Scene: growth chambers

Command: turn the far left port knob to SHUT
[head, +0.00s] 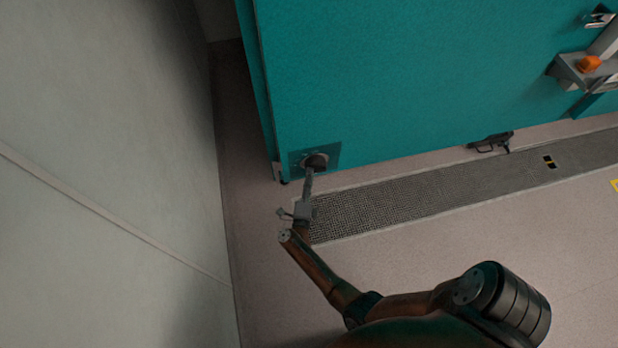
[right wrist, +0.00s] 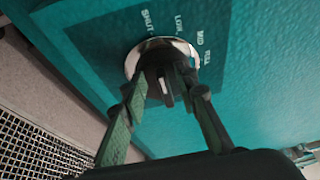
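The port knob (right wrist: 164,84) is dark, inside a shiny silver ring on a dark teal plate, low at the left end of the teal chamber. Its plate (head: 332,153) also shows in the head view. The labels SHUT, LOW, MID and FULL run around the ring in the right wrist view. A pale mark shows on the knob; which label it points to is unclear. My right gripper (right wrist: 168,92) faces the knob, its fingers apart with one on either side. Contact with the knob cannot be made out. My left gripper is not in view.
The teal chamber (head: 400,80) fills the upper head view. A pale wall (head: 110,160) stands close on the left. A floor grating (head: 420,203) runs along the chamber's front. An orange part (head: 589,63) on a grey bracket juts out at upper right.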

